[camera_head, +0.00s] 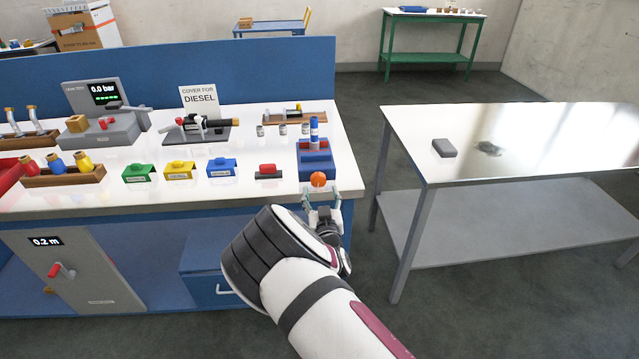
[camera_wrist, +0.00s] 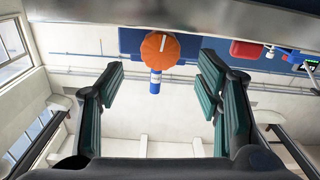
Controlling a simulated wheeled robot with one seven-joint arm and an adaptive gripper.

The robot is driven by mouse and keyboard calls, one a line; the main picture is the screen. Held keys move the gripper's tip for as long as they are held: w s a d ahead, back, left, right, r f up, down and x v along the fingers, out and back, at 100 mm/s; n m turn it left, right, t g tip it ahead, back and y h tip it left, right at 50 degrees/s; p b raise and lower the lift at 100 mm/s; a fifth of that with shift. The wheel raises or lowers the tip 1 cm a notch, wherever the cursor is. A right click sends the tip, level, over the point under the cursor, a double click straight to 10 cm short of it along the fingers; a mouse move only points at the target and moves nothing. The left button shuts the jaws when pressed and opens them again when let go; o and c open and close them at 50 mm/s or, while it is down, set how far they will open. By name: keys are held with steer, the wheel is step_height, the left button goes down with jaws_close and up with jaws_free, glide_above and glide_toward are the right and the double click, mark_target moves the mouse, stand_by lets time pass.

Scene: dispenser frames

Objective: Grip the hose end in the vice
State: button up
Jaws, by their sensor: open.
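A blue vice (camera_head: 316,158) stands at the right front corner of the workbench, with a round orange knob (camera_head: 318,179) on its front. The knob also shows in the wrist view (camera_wrist: 160,47). A blue cylinder with a white band (camera_head: 314,131) stands upright at the vice; I cannot tell whether it is between the jaws. It shows behind the knob in the wrist view (camera_wrist: 155,82). I cannot tell for certain which thing is the hose end. My gripper (camera_head: 321,198) is open and empty just in front of the knob, its fingers (camera_wrist: 162,78) spread wide.
On the bench (camera_head: 100,202) are a pressure tester (camera_head: 105,125), a dark plate with fittings (camera_head: 195,134), green, yellow and blue clips (camera_head: 221,168), and a red-topped block (camera_head: 268,172). A second table (camera_head: 540,150) stands right, mostly clear, with a grey block (camera_head: 444,148).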

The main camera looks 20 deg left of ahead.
mark_target(318, 182)
steer(key=x, duration=0.6)
steer(key=shift+s+b, duration=0.1)
steer(key=shift+b, duration=0.2)
steer(key=c, duration=1.2)
